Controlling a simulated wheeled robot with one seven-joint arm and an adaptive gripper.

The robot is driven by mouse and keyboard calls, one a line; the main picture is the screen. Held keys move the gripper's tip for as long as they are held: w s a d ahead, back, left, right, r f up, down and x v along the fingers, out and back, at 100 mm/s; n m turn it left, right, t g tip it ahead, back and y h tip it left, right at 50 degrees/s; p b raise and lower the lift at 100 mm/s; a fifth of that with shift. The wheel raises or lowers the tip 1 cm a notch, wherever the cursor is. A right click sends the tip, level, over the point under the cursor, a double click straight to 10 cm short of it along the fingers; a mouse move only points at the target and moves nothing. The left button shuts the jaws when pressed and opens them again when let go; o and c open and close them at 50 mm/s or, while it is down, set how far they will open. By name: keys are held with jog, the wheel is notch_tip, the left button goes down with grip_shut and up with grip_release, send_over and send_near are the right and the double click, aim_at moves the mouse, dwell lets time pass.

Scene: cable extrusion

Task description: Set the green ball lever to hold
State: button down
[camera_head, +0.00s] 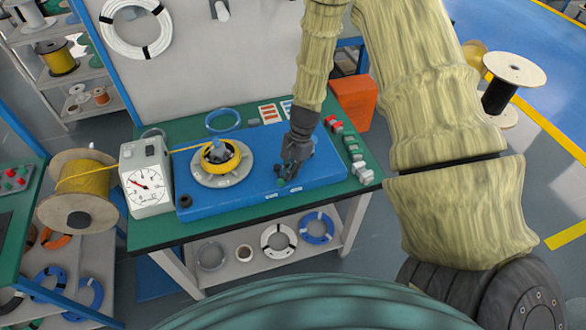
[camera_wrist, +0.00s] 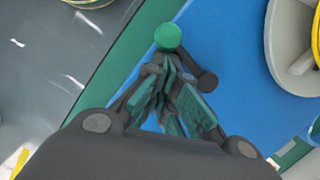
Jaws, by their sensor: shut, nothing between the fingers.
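The green ball (camera_wrist: 168,37) of the lever shows in the wrist view, just beyond the tips of my gripper (camera_wrist: 170,85). A dark rounded part (camera_wrist: 207,80) sits beside the fingers there; I cannot tell whether it belongs to the lever. In the head view my gripper (camera_head: 284,178) is low over the right part of the blue panel (camera_head: 235,200) and hides most of the lever. The fingers look closed and empty. I cannot tell whether they touch the ball. Any hold mark is too small to read.
A round plate with a yellow cable coil (camera_head: 222,157) stands on the panel's left part. A white gauge box (camera_head: 146,180) is at the panel's left end. Several small red, green and grey parts (camera_head: 352,150) line the green table's (camera_head: 180,232) right side.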

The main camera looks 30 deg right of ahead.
jog(key=m, duration=0.1)
jog(key=a+m, duration=0.1)
jog(key=shift+s+a+m+t, duration=0.2)
jog(key=shift+m+t, duration=0.1)
jog(key=shift+m, duration=0.1)
jog(key=shift+a, duration=0.3)
jog(key=shift+r, duration=0.1)
dwell(0.3)
jog(key=p+v, duration=0.8)
jog(key=v, duration=0.1)
jog(key=shift+r, duration=0.35)
dwell(0.4)
